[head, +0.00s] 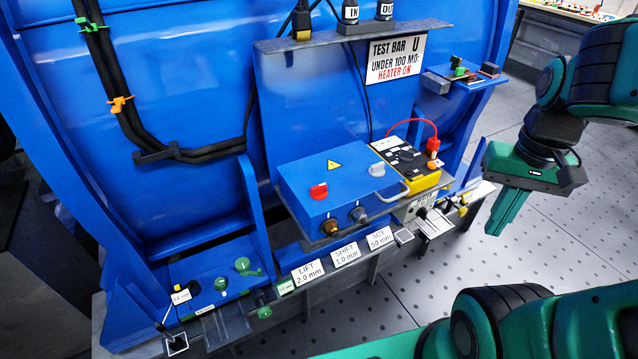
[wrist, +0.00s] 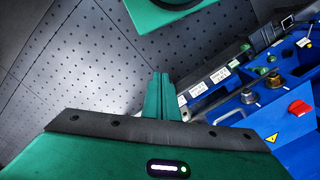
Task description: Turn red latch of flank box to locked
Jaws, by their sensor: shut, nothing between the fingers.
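The flank box (head: 350,178) is a blue box with a yellow warning triangle on its top, on a ledge at the middle of the blue housing. Its red latch (head: 318,191) sits on the box top, left of the triangle. I cannot read a locked mark beside it. In the wrist view the red latch (wrist: 299,108) shows at the right edge, with part of the box top (wrist: 285,125). My gripper (head: 494,232) hangs at the right over the floor, well apart from the box, fingers pointing down. Its fingers (wrist: 160,76) are together and empty.
A yellow tester (head: 428,182) with a red lead stands right of the box. Labelled plates (head: 345,253) line the ledge below. The perforated floor (head: 560,260) at right is clear.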

